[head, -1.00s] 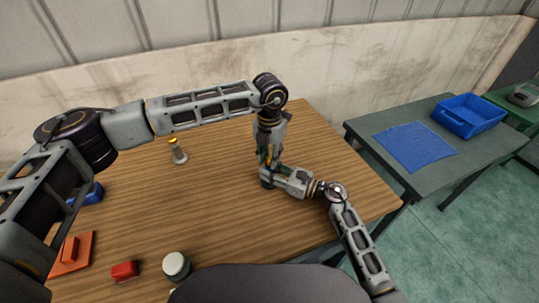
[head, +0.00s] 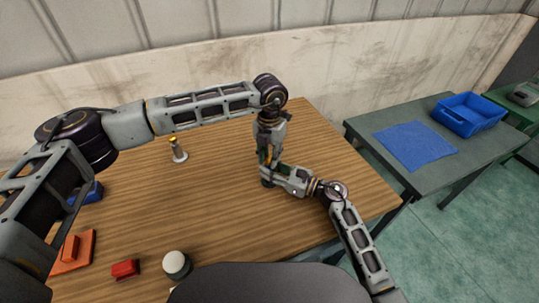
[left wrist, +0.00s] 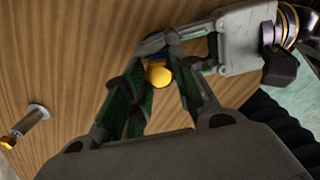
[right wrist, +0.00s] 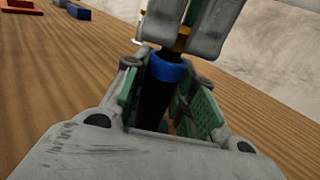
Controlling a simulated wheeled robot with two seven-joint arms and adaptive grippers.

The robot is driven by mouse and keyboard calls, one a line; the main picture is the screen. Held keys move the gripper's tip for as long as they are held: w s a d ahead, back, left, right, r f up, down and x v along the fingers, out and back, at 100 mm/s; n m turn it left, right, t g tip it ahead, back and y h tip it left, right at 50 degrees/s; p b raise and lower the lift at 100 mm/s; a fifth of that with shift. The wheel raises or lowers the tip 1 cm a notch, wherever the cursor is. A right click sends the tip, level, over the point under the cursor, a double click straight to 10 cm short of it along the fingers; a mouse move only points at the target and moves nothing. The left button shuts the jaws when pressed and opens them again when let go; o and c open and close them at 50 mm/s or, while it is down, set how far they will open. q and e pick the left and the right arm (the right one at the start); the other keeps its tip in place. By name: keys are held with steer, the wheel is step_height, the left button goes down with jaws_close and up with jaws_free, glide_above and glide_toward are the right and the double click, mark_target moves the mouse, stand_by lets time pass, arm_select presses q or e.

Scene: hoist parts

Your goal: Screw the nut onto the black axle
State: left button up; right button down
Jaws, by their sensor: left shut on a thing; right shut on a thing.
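The black axle (right wrist: 157,92) with a blue collar (right wrist: 168,67) stands upright between the fingers of my right gripper (right wrist: 165,75), which is shut on it. The yellow nut (left wrist: 159,74) is between the fingertips of my left gripper (left wrist: 165,50), which is shut on it from above. In the right wrist view, a yellow part of the nut (right wrist: 183,33) shows just above the blue collar. Whether the threads are engaged is hidden by the fingers. In the head view, my left gripper (head: 267,158) points down directly over my right gripper (head: 270,180).
A grey post with a yellow top (head: 178,149) stands on the wooden table (head: 215,205). A red block (head: 125,268), a white-topped round part (head: 176,264), an orange piece (head: 75,252) and a blue part (head: 95,192) are at left. A side table holds a blue bin (head: 467,115) and cloth (head: 415,145).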

arm_select(q)
steer(key=shift+f, duration=0.25)
steer(key=o, duration=1)
steer(key=shift+r, duration=2.25)
steer(key=o, duration=0.6)
